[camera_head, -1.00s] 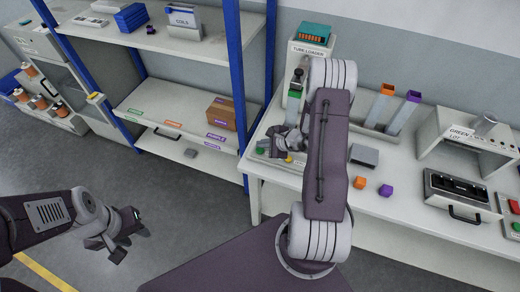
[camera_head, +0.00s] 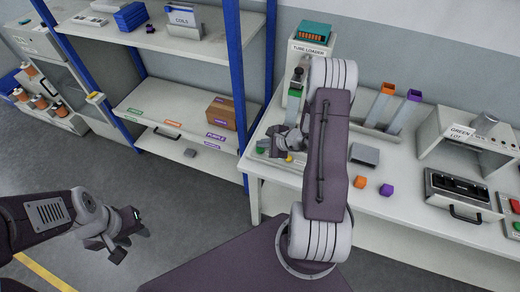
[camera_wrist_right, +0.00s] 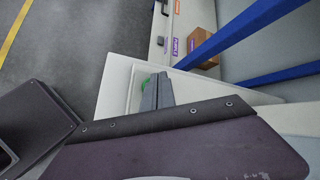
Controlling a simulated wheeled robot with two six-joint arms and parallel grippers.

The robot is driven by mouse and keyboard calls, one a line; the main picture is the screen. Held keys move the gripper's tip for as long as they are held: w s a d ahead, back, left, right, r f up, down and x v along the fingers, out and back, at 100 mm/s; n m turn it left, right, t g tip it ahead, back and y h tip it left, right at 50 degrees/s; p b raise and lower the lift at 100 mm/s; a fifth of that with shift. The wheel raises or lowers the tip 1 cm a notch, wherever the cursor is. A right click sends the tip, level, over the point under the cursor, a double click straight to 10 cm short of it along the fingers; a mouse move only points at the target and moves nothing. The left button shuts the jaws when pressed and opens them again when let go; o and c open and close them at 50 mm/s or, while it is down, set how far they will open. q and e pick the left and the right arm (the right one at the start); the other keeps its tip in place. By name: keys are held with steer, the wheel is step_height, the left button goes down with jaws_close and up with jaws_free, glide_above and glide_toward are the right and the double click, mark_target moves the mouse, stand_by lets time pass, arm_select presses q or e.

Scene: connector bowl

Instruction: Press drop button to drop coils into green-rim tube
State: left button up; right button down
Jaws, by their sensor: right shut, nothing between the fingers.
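The tube loader (camera_head: 312,35) stands at the back of the right-hand table. A tube with a green rim (camera_head: 293,93) stands upright at its front, partly hidden by my right arm. A green button (camera_head: 261,150) sits on the loader's base, beside a yellow one (camera_head: 290,158). My right gripper (camera_head: 274,146) is shut and empty, low over the base beside the green button. In the right wrist view its fingertips (camera_wrist_right: 150,92) are next to the green button (camera_wrist_right: 146,84); I cannot tell whether they touch. My left gripper (camera_head: 132,243) is open and empty over the floor.
Tubes with an orange rim (camera_head: 388,88) and a purple rim (camera_head: 413,95) stand behind my right arm. A shelf with blue posts (camera_head: 238,75) stands left.

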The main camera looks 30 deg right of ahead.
mark_target(262, 150)
steer(key=shift+f+b, duration=0.25)
steer(key=shift+b, duration=0.1)
steer(key=shift+f+b, duration=0.55)
steer(key=shift+b, duration=0.2)
stand_by(0.7)
steer(key=shift+r, duration=0.15)
steer(key=shift+r+p, duration=0.45)
steer(key=shift+r, duration=0.35)
steer(key=shift+r, duration=0.1)
steer(key=shift+r+p, duration=1.55)
steer(key=shift+r, duration=0.95)
steer(key=shift+f, duration=0.1)
stand_by(0.4)
